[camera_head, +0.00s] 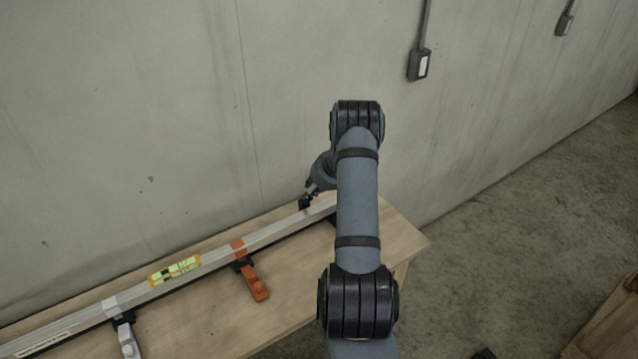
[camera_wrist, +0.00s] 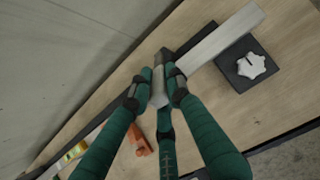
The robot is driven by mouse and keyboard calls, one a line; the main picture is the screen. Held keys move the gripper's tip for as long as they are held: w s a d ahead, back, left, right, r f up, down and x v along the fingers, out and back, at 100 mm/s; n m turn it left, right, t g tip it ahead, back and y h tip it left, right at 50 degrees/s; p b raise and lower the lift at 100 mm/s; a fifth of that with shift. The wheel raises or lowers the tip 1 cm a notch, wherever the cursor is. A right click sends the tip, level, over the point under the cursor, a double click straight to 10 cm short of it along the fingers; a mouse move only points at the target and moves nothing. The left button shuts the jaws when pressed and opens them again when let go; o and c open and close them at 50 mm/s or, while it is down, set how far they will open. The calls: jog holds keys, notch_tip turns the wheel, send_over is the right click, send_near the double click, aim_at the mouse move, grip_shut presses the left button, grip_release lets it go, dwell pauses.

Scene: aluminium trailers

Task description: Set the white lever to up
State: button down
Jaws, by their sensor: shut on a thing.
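A white lever (camera_head: 127,340) hangs off the front of a long pale rail (camera_head: 60,332) at the lower left of the head view, below a white band on the rail. My gripper (camera_head: 305,203) is at the rail's far right part, well away from that lever, and partly hidden by my arm. In the wrist view my gripper (camera_wrist: 160,78) has its green fingers closed together around a pale grey piece (camera_wrist: 158,90). I cannot tell whether that piece is part of the rail.
An orange lever (camera_head: 257,285) is on the rail between the white lever and my gripper. A yellow-green spirit level (camera_head: 175,269) sits along the rail. A white knob (camera_wrist: 252,66) on a dark square plate is right of my gripper. The wall (camera_head: 120,130) rises close behind.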

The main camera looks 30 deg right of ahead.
jog(key=shift+w+r, duration=0.3)
jog(key=c, duration=2)
grip_release()
jog(key=shift+a, duration=0.1)
jog(key=o, duration=0.4)
jog(key=shift+s+f, duration=0.1)
jog(key=shift+f, duration=0.05)
jog(key=shift+s+r, duration=0.3)
jog(key=shift+r, duration=0.1)
jog(key=v, duration=1.1)
jog(key=shift+a, duration=0.15)
